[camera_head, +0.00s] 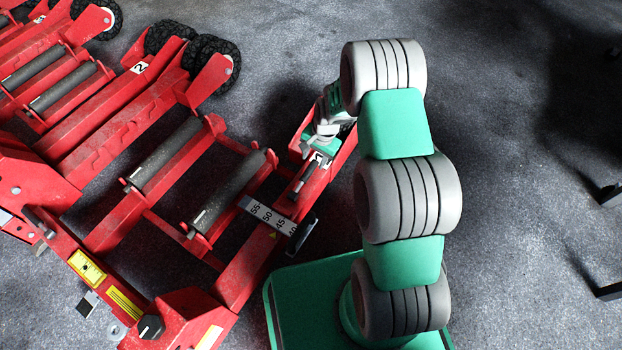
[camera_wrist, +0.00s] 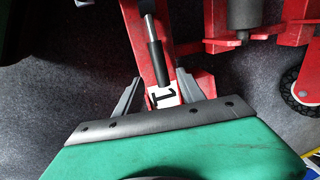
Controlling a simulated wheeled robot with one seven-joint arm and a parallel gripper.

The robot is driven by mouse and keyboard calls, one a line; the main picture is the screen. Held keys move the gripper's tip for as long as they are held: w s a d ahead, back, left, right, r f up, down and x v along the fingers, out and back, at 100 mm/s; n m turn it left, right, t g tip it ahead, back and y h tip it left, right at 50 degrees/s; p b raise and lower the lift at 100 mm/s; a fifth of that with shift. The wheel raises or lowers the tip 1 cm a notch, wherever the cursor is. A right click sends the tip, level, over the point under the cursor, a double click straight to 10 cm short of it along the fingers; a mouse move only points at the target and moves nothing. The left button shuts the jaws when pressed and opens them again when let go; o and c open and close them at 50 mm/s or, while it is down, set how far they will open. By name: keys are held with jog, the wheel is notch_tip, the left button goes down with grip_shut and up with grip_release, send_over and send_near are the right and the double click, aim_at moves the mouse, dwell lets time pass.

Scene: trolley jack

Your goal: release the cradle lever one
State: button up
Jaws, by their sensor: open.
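The cradle lever one, a metal rod with a black grip (camera_wrist: 155,62), lies along a red beam of the trolley jack (camera_wrist: 132,35) in the wrist view. A white label with a black "1" (camera_wrist: 164,96) is by the end of its grip. My gripper (camera_wrist: 157,77) is open, with one grey finger on each side of the beam and the grip end between them. I cannot tell whether the fingers touch anything. In the head view, my gripper (camera_head: 315,153) is over the beam's far right end, and the lever (camera_head: 301,180) shows as a dark rod beside it.
The red jack frame (camera_head: 105,225) with dark rollers (camera_head: 228,190) fills the left of the head view. A scale plate (camera_head: 266,215) and a black pedal-like part (camera_head: 302,233) are on its near right beam. A second jack with black wheels stands behind. Grey floor (camera_head: 510,180) is open at right.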

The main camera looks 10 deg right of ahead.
aim_at(310, 169)
jog(key=f+b, duration=0.1)
jog(key=f, duration=0.1)
jog(key=f+b, duration=0.1)
jog(key=f, duration=0.2)
jog(key=w+a+f+b, duration=0.1)
jog(key=f, duration=0.1)
jog(key=shift+f, duration=0.2)
grip_shut()
dwell(1.1)
